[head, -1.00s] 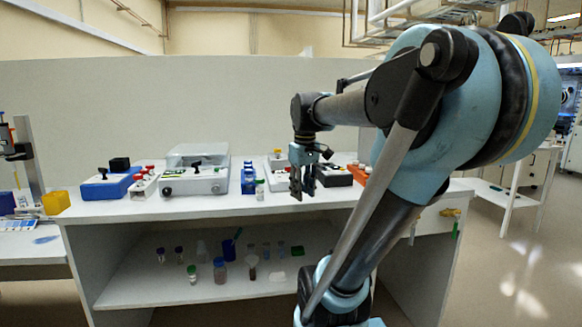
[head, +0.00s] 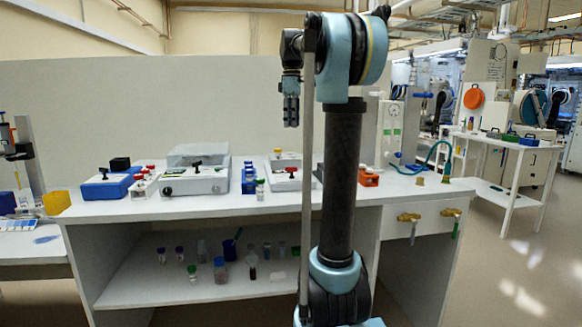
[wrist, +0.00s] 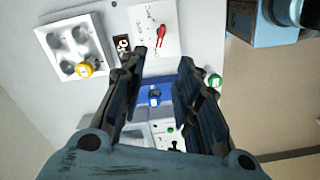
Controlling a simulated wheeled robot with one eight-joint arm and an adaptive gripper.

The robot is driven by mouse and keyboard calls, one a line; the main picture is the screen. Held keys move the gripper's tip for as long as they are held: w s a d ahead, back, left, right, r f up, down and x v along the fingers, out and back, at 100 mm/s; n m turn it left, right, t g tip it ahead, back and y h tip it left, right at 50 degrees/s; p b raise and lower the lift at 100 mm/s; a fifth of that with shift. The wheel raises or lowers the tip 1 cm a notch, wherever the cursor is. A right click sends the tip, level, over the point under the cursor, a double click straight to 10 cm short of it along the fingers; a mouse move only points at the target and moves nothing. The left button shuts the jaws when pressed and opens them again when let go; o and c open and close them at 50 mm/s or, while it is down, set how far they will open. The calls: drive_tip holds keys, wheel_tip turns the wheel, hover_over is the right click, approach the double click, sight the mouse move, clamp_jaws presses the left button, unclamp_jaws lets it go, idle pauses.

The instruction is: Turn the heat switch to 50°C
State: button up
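In the wrist view a white panel (wrist: 153,14) carries a red pointer-shaped switch (wrist: 160,33) with dark marks around it. The marks are too small to read. In the head view a red-topped piece (head: 292,170) on the bench, behind and below my gripper, seems to be the same switch. My gripper (head: 291,122) hangs pointing down above the bench, clear of everything. In the wrist view my gripper (wrist: 163,60) is open and empty, with the blue rack showing between its fingers and the red switch just beyond the fingertips.
A white welled tray (wrist: 104,42) with a yellow-capped vial (wrist: 86,67) is beside the panel. A white device (head: 196,180), a blue device (head: 106,187) and an orange rack (head: 369,178) share the bench.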

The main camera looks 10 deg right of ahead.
sight(291, 169)
wheel_tip(291, 169, down, 17)
drive_tip(key=shift+f, duration=0.1)
idle(0.6)
clamp_jaws()
